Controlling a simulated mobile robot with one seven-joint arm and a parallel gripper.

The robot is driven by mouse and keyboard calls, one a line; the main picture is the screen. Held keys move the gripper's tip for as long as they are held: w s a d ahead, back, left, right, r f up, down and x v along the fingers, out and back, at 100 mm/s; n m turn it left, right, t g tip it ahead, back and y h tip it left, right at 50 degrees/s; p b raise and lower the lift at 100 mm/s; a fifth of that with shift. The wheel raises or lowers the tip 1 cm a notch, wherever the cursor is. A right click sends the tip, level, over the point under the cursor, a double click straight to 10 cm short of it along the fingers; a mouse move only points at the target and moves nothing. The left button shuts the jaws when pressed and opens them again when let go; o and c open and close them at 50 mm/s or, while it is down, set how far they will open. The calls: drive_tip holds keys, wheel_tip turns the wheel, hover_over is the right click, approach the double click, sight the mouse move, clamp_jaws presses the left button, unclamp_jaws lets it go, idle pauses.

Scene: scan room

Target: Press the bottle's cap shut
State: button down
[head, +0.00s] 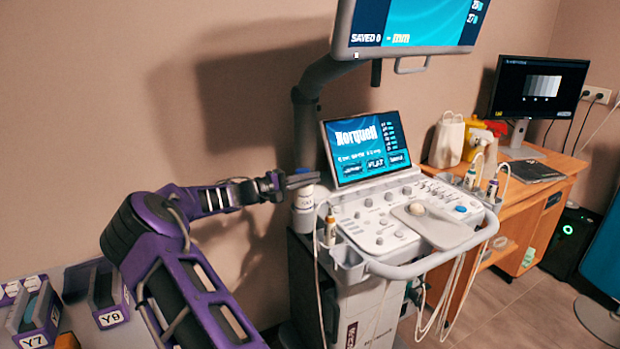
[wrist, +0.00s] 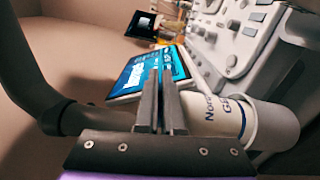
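The white bottle (head: 304,200) stands in a grey cup holder (head: 303,219) at the left side of the ultrasound console. In the wrist view the bottle (wrist: 215,115) lies sideways in the picture, with printed text on its label and its base in the holder (wrist: 277,126). My gripper (head: 303,179) is at the bottle's top end, with its fingers level just over it. In the wrist view the fingers (wrist: 160,92) are together with nothing seen between them. They hide the top end, so I cannot tell the cap's state or whether they touch it.
The console's tilted touchscreen (head: 367,147) stands close to the right of my gripper, and the control panel (head: 400,215) lies beyond the bottle. A monitor arm (head: 307,110) rises just behind. A smaller bottle (head: 330,231) sits in a front holder. Wall space to the left is free.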

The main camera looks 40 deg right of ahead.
drive_tip(key=c, duration=1)
unclamp_jaws()
drive_tip(key=p+v, duration=0.1)
drive_tip(key=v, duration=1.6)
drive_tip(key=shift+w+a, duration=0.1)
drive_tip(key=shift+a, duration=0.1)
